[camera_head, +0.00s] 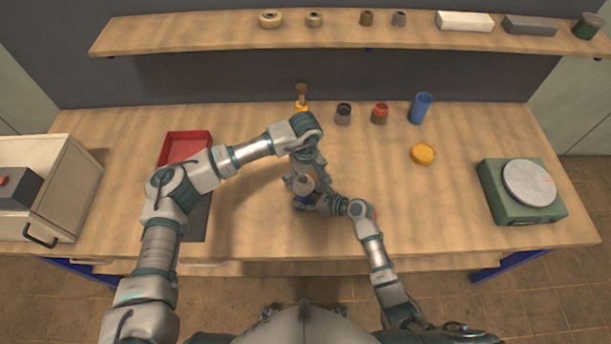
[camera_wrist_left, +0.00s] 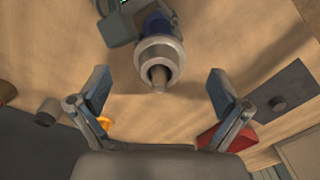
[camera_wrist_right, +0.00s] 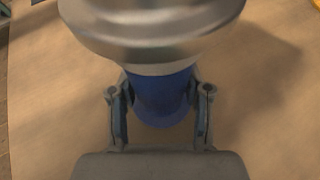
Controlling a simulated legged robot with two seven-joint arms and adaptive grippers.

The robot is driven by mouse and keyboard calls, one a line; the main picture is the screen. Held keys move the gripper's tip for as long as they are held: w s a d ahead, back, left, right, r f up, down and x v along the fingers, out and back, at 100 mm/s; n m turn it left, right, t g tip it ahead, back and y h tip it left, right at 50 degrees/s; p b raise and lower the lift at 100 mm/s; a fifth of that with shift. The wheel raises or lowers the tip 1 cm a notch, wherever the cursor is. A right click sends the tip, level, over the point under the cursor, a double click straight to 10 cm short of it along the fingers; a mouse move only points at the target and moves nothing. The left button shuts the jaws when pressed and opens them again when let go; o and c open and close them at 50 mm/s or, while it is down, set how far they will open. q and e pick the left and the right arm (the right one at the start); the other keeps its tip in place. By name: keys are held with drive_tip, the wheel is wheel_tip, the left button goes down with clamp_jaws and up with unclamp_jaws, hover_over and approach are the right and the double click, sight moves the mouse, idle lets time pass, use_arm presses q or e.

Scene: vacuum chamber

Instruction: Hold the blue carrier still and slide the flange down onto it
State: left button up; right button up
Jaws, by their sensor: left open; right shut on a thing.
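The blue carrier (camera_head: 301,202) stands near the middle of the table and also shows in the right wrist view (camera_wrist_right: 163,98). My right gripper (camera_wrist_right: 160,100) is shut on its blue body from the side. The silver-grey flange (camera_wrist_left: 160,55) sits on top of the carrier, around a peg (camera_wrist_left: 159,75) that sticks out through its middle. In the right wrist view the flange (camera_wrist_right: 150,30) appears to touch the blue part, with no gap visible. My left gripper (camera_wrist_left: 160,92) is open and empty above the flange, its fingers apart on either side and not touching it.
A red tray (camera_head: 187,145) lies to the left. A yellow-handled tool (camera_head: 301,106), a dark jar (camera_head: 343,114), a red-topped jar (camera_head: 380,113), a blue cylinder (camera_head: 420,108) and a yellow disc (camera_head: 422,154) stand behind. A green scale (camera_head: 510,208) is at right.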

use_arm(q)
drive_tip(key=shift+r, duration=0.1)
wheel_tip(320, 180, up, 7)
idle(0.8)
idle(0.5)
use_arm(e)
drive_tip(key=o, duration=1.4)
